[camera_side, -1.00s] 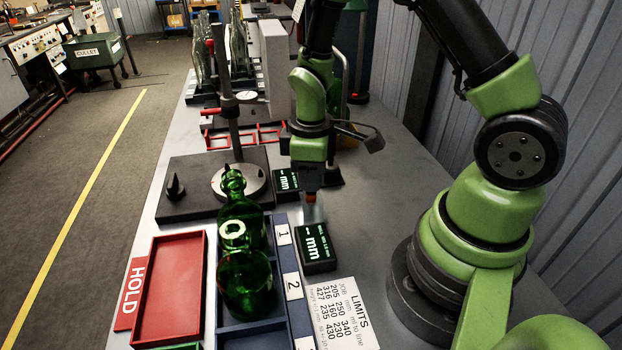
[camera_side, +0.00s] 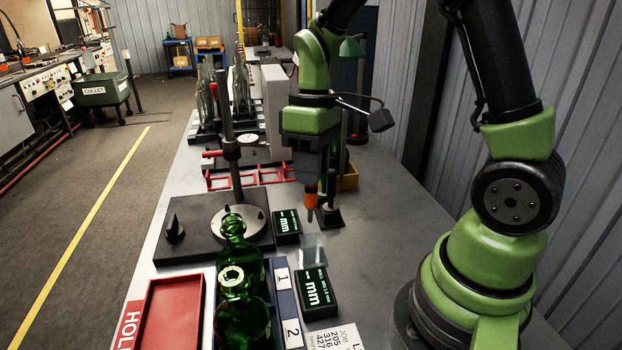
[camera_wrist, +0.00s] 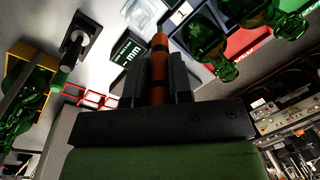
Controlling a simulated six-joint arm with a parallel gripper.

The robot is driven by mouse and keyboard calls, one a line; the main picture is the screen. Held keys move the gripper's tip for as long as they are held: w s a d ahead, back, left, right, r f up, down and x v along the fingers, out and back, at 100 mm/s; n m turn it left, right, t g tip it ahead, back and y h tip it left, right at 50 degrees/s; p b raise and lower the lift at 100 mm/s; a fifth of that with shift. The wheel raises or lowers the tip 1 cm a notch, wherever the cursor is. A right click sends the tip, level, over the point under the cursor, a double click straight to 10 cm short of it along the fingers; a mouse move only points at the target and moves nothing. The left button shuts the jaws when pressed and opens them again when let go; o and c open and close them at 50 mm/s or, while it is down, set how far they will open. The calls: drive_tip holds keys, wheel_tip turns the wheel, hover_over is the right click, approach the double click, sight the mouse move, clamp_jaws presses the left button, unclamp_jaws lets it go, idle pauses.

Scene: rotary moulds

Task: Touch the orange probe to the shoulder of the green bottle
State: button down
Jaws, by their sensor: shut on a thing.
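My gripper (camera_side: 310,178) points down, shut on the orange probe (camera_side: 311,196). In the wrist view my gripper (camera_wrist: 158,82) has its fingers on either side of the orange probe (camera_wrist: 159,62). The probe's tip is in free air, right of the bottles and apart from them. Two green bottles stand upright in a blue rack: the farther one (camera_side: 239,258) beside label 1 and the nearer one (camera_side: 242,325) beside label 2. Their necks and shoulders show in the side view. Green bottles (camera_wrist: 205,42) also show at the wrist view's upper right.
A small black stand (camera_side: 329,214) is close to the probe. Two mm displays (camera_side: 287,222) (camera_side: 317,291) lie right of the bottles. A gauge post (camera_side: 230,150) rises from a dark plate behind them. A red tray (camera_side: 172,315) lies left.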

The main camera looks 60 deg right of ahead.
wheel_tip(320, 180, up, 5)
drive_tip(key=w+a+m+t+y, duration=0.2)
drive_tip(key=m+t+y, duration=0.25)
drive_tip(key=m, duration=0.45)
wheel_tip(320, 180, down, 7)
drive_tip(key=shift+a+f+g+y, duration=0.15)
drive_tip(key=shift+a+g+y, duration=0.05)
drive_tip(key=shift+g+y, duration=0.25)
drive_tip(key=shift+f, duration=0.15)
drive_tip(key=shift+w+a+f, duration=0.15)
drive_tip(key=shift+a+f, duration=0.1)
drive_tip(key=shift+w+a+f, duration=0.1)
drive_tip(key=shift+a+f, duration=0.15)
drive_tip(key=shift+f, duration=0.1)
idle(2.5)
drive_tip(key=shift+r, duration=0.1)
idle(0.3)
drive_tip(key=shift+v, duration=1.45)
